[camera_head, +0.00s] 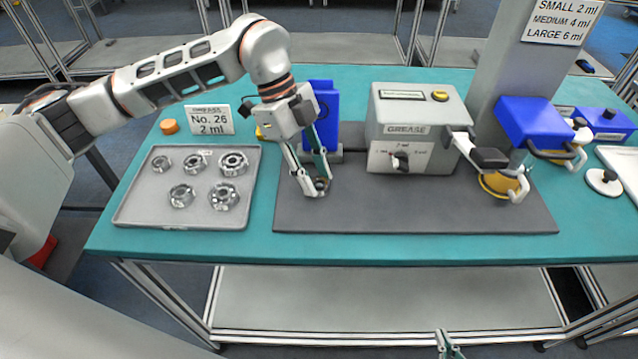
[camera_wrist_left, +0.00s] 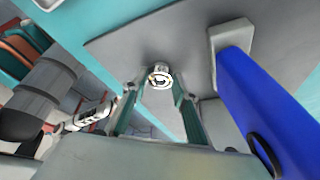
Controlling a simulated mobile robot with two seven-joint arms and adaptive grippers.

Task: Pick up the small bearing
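A small metal bearing (camera_head: 321,184) lies on the dark grey mat (camera_head: 420,212), in front of the blue upright block. It also shows in the left wrist view (camera_wrist_left: 160,76). My left gripper (camera_head: 319,189) points down over it, with a fingertip on either side; in the left wrist view its fingers (camera_wrist_left: 159,88) stand apart with the bearing between their tips. Narrow gaps seem to show, so it looks open, though contact is hard to judge. Only the tip of my right gripper (camera_head: 449,346) shows at the bottom edge, away from the table top.
A grey tray (camera_head: 133,208) with several bearings is at left, behind it a "No. 26 2 ml" sign (camera_head: 209,120) and an orange cap (camera_head: 169,127). The blue block (camera_head: 324,106) stands close behind my left gripper. A grease machine (camera_head: 418,125) is to the right. The mat's front is clear.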

